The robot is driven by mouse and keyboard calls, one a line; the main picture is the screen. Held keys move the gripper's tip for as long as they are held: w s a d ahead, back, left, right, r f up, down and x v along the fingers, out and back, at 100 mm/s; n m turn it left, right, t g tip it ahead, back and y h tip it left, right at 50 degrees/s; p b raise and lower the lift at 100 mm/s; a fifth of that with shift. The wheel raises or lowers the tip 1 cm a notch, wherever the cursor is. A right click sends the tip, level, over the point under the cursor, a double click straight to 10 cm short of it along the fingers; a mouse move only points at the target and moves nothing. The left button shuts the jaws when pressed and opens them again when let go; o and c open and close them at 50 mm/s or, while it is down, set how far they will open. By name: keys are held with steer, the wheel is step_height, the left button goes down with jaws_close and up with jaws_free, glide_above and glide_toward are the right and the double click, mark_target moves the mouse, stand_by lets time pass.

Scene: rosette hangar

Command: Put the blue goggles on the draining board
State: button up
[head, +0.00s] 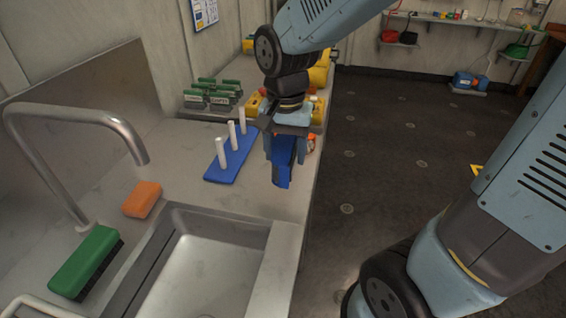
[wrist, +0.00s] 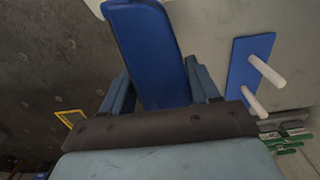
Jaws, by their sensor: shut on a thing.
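My gripper (head: 286,152) is shut on the blue goggles (head: 283,175), which hang below its fingers in the head view. In the wrist view the blue goggles (wrist: 150,45) show as a long, smooth blue shape between the two fingers; lens detail is not visible. The steel draining board (head: 262,203) is the flat metal surface beside the sink. The goggles are over its right part, near the counter's front edge. From the head view I cannot tell whether they touch the surface.
A blue board with three white pegs (head: 229,164) stands just left of my gripper. The sink (head: 210,265), tap (head: 130,135), orange sponge (head: 142,199) and green brush (head: 88,262) are nearer. Green-topped boxes (head: 212,92) and yellow items stand behind. Open floor lies right.

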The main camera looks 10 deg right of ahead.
steer(key=shift+d, duration=0.1)
steer(key=w+a+f, duration=0.1)
steer(key=w+f, duration=0.2)
steer(key=w, duration=0.1)
steer(key=w+f, duration=0.3)
steer(key=w, duration=0.1)
steer(key=w+a+f, duration=0.1)
steer(key=w+f, duration=0.2)
steer(key=w, duration=0.2)
steer(key=shift+w+a+f, duration=0.1)
steer(key=shift+a+f, duration=0.1)
steer(key=shift+a, duration=0.1)
steer(key=shift+w+f, duration=0.25)
steer(key=shift+f, duration=1.55)
steer(key=o, duration=1.1)
steer(key=shift+f, duration=0.1)
